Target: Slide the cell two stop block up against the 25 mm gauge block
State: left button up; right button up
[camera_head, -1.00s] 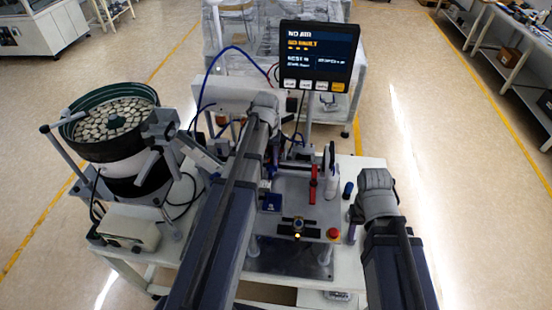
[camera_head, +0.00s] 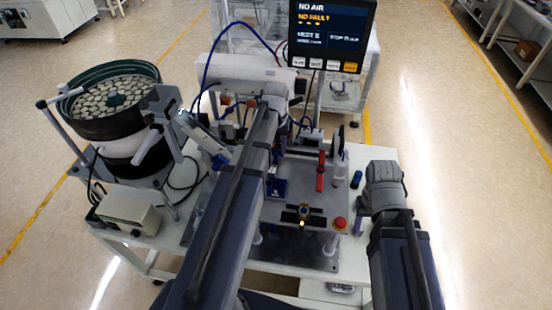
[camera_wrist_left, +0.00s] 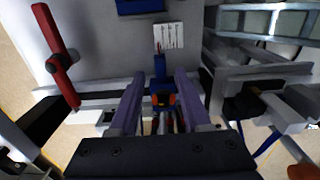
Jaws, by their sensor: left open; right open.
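My left gripper (camera_wrist_left: 160,80) shows in the left wrist view as two purple-grey fingers, open with a gap between them. A small blue block (camera_wrist_left: 159,66) with an orange-red part below it stands in line with that gap; I cannot tell whether it is the cell two stop block. No 25 mm gauge block can be picked out. In the head view, my left arm crosses the middle of the station and hides its own fingers and the rail area.
A red lever (camera_head: 321,170) stands on the station plate, and a red button (camera_head: 340,223) sits near its front. The bowl feeder (camera_head: 110,105) is at left. A screen (camera_head: 330,35) stands behind. A white label (camera_wrist_left: 168,35) lies beyond the blue block.

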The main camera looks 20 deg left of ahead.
aim_at(278, 151)
pick_arm(q)
jog(key=shift+f+b, duration=0.9)
jog(key=shift+f, duration=0.55)
pick_arm(e)
notch_tip(278, 151, down, 3)
jog(key=shift+r, duration=0.1)
pick_arm(q)
jog(key=shift+c, duration=0.4)
grip_shut()
